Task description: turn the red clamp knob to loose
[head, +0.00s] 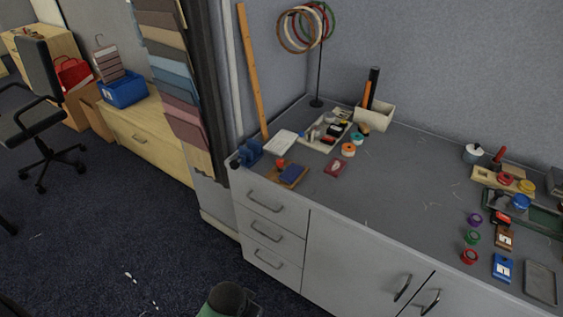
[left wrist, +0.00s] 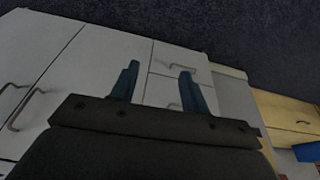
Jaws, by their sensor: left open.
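A small red knob (head: 281,163) sits on a wooden board beside a dark blue block (head: 291,174), near the left front corner of the grey counter in the head view. It looks like the clamp knob, but its setting is too small to read. The wooden board (head: 300,182) lies flat on the counter. In the left wrist view my left gripper (left wrist: 160,68) is open and empty, its two teal fingers apart in front of the cabinet fronts. The knob does not show in that view. My right gripper is in neither view.
A blue vise-like piece (head: 250,152) stands left of the board, and a red card-like piece (head: 336,168) lies right of it. A white tray of small items (head: 316,146) is behind. More tools crowd the counter's right end; its middle (head: 400,190) is mostly clear.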

